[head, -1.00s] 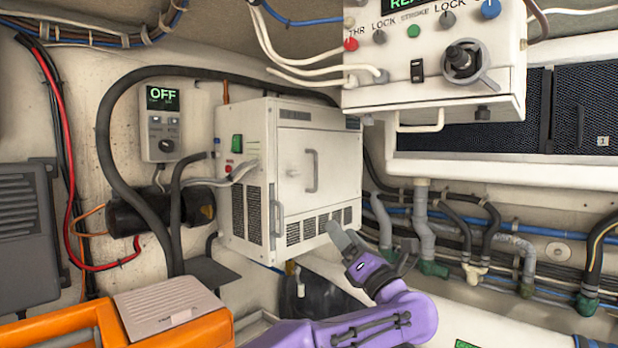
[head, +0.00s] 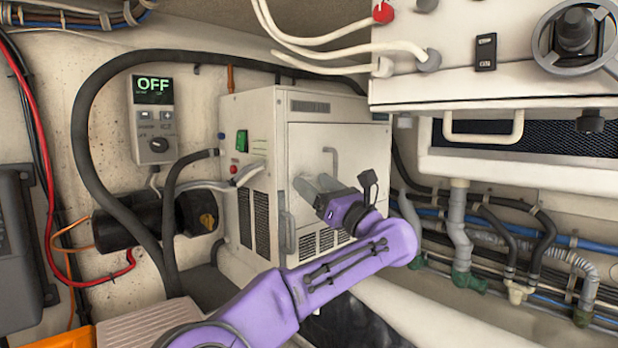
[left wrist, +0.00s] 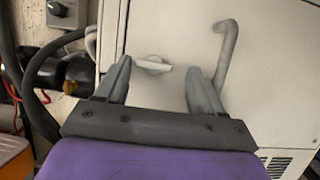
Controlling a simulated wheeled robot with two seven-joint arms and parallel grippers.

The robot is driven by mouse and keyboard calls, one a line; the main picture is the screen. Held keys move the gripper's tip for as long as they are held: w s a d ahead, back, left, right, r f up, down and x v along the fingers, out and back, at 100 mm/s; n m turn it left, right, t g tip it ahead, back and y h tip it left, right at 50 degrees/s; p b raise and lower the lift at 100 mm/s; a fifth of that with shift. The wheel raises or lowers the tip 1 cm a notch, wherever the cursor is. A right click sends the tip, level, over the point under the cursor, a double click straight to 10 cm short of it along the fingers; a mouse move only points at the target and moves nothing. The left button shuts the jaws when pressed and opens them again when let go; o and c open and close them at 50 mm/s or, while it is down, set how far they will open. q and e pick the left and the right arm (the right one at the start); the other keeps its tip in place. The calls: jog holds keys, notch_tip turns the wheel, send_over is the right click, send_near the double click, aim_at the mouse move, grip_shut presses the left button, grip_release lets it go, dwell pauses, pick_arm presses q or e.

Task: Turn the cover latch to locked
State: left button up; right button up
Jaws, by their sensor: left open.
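The cover latch (left wrist: 153,65) is a small pale turn-handle on the front of the white cabinet (head: 340,137). In the left wrist view its lever lies nearly level, and it sits between the fingertips, with a gap to each finger. In the head view my gripper hides it. My left gripper (head: 314,184) is open and empty, reaching up to the cabinet front with its fingers on either side of the latch. I cannot tell how far the tips are from the panel. My right gripper is in neither view.
A bent grey handle (left wrist: 228,50) stands out from the panel just right of the fingers. A control box (head: 480,60) hangs at the upper right. A dark hose (head: 80,130) loops at the left beside a controller reading OFF (head: 153,120). Pipes (head: 458,225) run at the lower right.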

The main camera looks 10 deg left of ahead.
pick_arm(q)
jog(key=shift+s+r, duration=0.45)
jog(key=shift+s, duration=0.25)
jog(key=shift+c, duration=0.3)
jog(key=shift+w+d+f, duration=0.1)
jog(key=shift+w+f, duration=0.05)
jog(key=c, duration=1)
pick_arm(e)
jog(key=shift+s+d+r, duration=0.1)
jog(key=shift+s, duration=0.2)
